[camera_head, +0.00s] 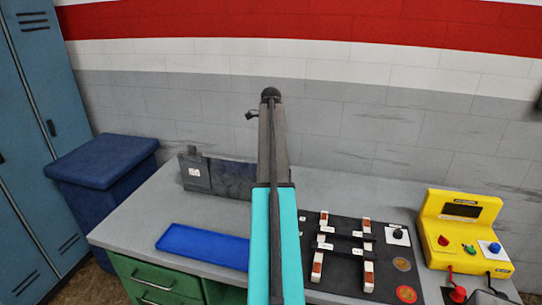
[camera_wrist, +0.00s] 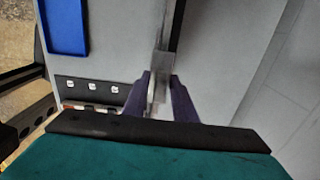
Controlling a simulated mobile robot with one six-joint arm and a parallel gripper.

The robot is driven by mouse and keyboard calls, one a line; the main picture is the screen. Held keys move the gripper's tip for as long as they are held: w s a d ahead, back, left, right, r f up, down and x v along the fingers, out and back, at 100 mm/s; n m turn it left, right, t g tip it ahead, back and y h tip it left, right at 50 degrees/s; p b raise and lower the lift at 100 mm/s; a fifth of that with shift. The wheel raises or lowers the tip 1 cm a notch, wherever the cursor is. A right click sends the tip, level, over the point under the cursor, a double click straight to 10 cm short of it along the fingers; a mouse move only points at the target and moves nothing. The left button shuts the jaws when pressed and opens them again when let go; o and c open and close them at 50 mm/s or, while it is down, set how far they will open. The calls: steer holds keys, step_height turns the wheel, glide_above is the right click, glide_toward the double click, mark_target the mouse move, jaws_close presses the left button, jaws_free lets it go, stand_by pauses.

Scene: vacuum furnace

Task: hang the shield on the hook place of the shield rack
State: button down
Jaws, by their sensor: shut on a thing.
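The shield rack (camera_head: 232,180) is a dark upright panel at the back of the bench, left of my arm in the head view. A grey plate with a white label (camera_head: 195,172) is at its left end. In the wrist view, my gripper (camera_wrist: 158,92) has purple fingers shut on a thin grey piece, the shield (camera_wrist: 162,65), seen nearly edge-on. A dark upright edge, apparently the rack (camera_wrist: 174,25), runs just beyond it; I cannot tell whether they touch. In the head view my arm hides the gripper and shield.
A blue tray (camera_head: 200,245) lies in front of the rack; it also shows in the wrist view (camera_wrist: 66,25). A black mat (camera_head: 345,282) with several labelled parts lies to the right. A yellow control box (camera_head: 462,222) stands farther right. The wall (camera_head: 350,130) rises close behind.

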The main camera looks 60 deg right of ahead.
steer(key=shift+f, duration=0.25)
steer(key=c, duration=1.4)
jaws_free()
steer(key=shift+o, duration=0.2)
steer(key=shift+r, duration=0.1)
step_height(320, 180, up, 14)
steer(key=b, duration=0.2)
steer(key=shift+f+b, duration=0.2)
steer(key=shift+b, duration=0.1)
steer(key=shift+w, duration=0.1)
